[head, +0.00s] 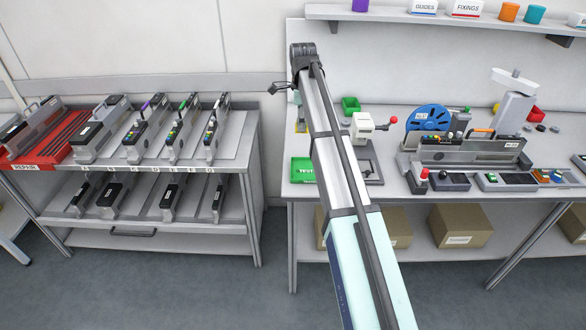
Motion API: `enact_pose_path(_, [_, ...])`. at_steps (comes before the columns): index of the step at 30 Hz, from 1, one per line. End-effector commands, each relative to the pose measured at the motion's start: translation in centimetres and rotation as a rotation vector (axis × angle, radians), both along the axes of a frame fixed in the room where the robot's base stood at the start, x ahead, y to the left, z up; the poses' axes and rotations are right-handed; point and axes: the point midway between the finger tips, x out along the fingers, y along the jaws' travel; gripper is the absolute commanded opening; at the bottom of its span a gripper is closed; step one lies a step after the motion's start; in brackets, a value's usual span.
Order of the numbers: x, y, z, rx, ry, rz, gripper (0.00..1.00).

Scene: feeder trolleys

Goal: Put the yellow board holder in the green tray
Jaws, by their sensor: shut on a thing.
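The yellow board holder (301,127) shows only as a small yellow strip at the left edge of my arm, near the left end of the right-hand bench. My gripper (298,101) is mostly hidden behind my arm, just above the yellow strip. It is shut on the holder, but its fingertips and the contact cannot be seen. The green tray (302,169) with white lettering lies on the bench's front left corner, lower in the picture than the holder. My arm covers the tray's right part. The height of the holder above the bench cannot be told.
Right of my arm stand a white press with a red knob (366,128), a small green bin (350,104), a blue reel (430,118) and a grey machine (470,150). A shelf (440,22) hangs above. Left is a trolley (240,165) with several feeders and a red repair section (50,140).

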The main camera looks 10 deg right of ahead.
Motion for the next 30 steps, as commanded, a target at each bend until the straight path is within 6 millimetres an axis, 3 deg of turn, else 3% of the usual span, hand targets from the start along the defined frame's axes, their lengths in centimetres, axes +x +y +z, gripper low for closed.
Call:
enact_pose_path(18, [-0.2, 0.0, -13.3, 0.001, 0.003, 0.0, 0.22])
enact_pose_path(30, [-0.1, 0.0, -16.6, 0.0, 0.002, 0.0, 0.22])
